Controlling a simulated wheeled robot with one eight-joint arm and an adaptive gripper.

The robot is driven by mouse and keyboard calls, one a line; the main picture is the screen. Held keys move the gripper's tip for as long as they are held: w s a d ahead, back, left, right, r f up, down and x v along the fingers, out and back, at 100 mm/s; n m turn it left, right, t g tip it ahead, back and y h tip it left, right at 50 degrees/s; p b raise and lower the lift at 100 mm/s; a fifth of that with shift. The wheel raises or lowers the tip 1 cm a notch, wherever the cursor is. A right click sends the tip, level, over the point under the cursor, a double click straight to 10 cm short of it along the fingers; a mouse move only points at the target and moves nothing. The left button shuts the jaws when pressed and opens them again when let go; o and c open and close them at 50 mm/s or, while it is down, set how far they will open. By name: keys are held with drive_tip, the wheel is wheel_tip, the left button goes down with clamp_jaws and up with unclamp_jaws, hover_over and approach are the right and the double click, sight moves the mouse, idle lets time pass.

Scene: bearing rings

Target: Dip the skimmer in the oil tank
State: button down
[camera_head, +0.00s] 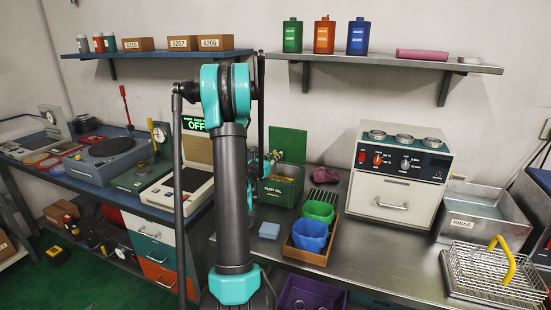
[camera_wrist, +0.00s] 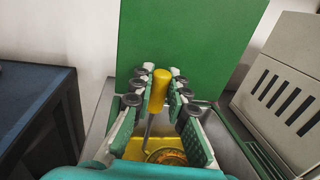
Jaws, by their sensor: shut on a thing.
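The skimmer's yellow handle (camera_wrist: 159,88) stands between the fingers of my gripper (camera_wrist: 156,96) in the wrist view, and the gripper is shut on it. A thin rod runs down from the handle to a round, golden-brown head (camera_wrist: 168,156) in the tank, over or in the yellow oil (camera_wrist: 215,103). I cannot tell how deep the head sits. The oil tank (camera_head: 284,192) is a green box with a tall green back panel (camera_head: 289,143). In the head view my arm hides most of the gripper at the tank's left side.
A light blue block (camera_head: 269,230) lies in front. An oven (camera_head: 399,172), rinse tank (camera_head: 470,225) and wire basket (camera_head: 497,272) stand further right.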

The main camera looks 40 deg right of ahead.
drive_tip(key=shift+r, duration=5.4)
